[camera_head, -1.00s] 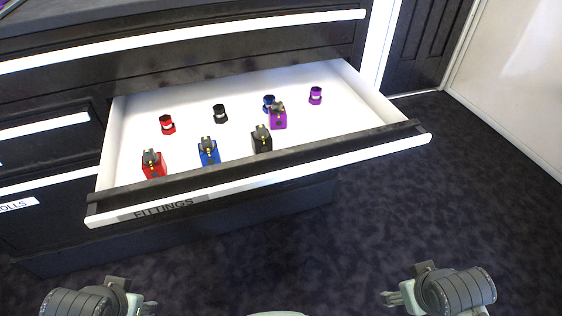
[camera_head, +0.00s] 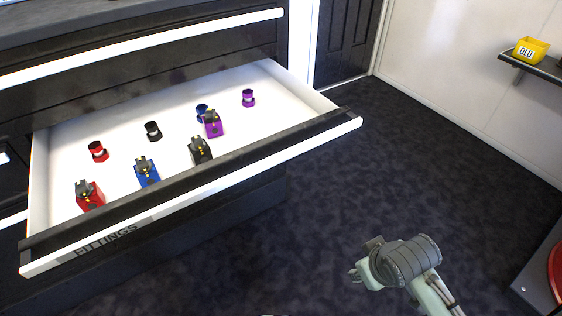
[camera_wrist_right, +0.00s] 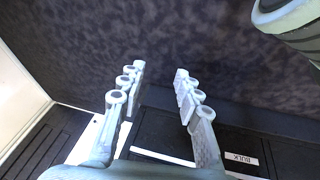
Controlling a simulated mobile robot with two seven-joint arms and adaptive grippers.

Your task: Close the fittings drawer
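The fittings drawer (camera_head: 190,188), labelled FITTINGS on its front, is pulled well out of the black cabinet in the head view. Its white interior (camera_head: 268,105) holds small red, black, blue and purple fittings and several valve-like blocks in the same colours. My right gripper (camera_head: 357,275) is over the dark floor, to the right of the drawer front and apart from it. In the right wrist view the right gripper (camera_wrist_right: 160,80) has its fingers spread with nothing between them. My left gripper is out of view.
The black cabinet (camera_head: 130,75) has other shut drawers with white edges. Dark carpet (camera_head: 400,175) lies clear in front and to the right. A yellow bin (camera_head: 530,50) marked OLD is on a wall shelf at right. The wrist view shows a BULK label (camera_wrist_right: 241,159).

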